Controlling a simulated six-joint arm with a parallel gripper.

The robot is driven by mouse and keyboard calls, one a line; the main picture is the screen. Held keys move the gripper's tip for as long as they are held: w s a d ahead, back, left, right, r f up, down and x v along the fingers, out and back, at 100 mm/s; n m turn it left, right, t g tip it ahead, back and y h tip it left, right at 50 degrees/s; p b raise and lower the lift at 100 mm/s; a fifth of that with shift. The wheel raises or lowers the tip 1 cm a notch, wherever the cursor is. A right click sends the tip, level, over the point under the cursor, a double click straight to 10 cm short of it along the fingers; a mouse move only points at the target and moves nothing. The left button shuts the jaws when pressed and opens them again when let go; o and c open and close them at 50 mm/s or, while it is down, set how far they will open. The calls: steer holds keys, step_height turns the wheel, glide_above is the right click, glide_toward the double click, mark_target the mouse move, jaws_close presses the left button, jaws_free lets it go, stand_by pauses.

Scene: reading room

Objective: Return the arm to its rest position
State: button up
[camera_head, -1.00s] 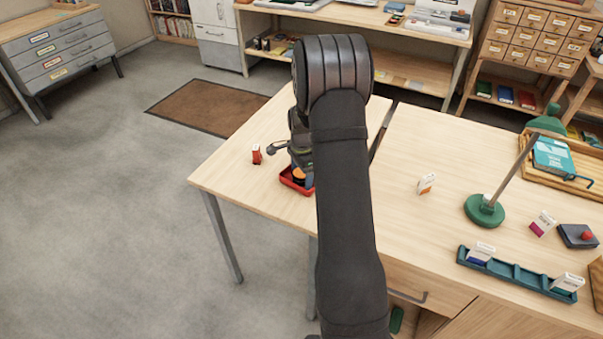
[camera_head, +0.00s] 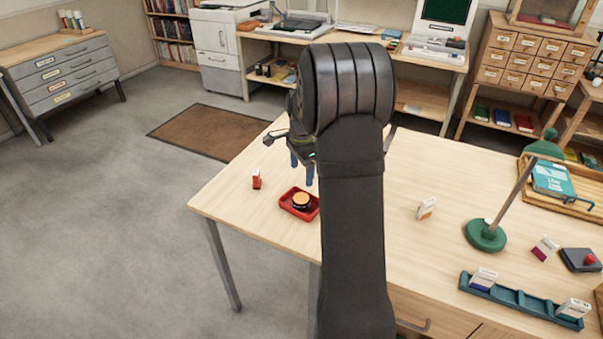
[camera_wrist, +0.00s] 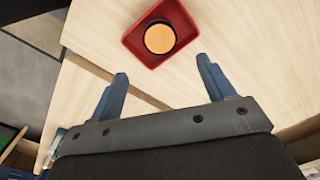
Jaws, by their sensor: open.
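My gripper (camera_head: 302,170) is raised above the left part of the table, behind and above a small red tray (camera_head: 289,207). In the wrist view, my gripper (camera_wrist: 162,82) is open, with its two blue fingers apart and nothing between them. The red tray (camera_wrist: 178,57) holds a round black piece with an orange top (camera_wrist: 160,38); this orange-topped piece (camera_head: 301,200) also shows in the head view. My dark forearm covers part of the table in the head view.
A red-and-white small box (camera_head: 256,179) stands left of the tray. Right of my arm are an orange-and-white box (camera_head: 426,209), a green-based stand (camera_head: 485,236) and a teal rack (camera_head: 510,297) with small boxes. Open floor (camera_head: 110,230) lies left of the table (camera_head: 385,230).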

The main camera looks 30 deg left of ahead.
mark_target(302, 198)
step_height(302, 198, down, 12)
steer(key=shift+w+r, duration=0.1)
steer(key=shift+r, duration=1.6)
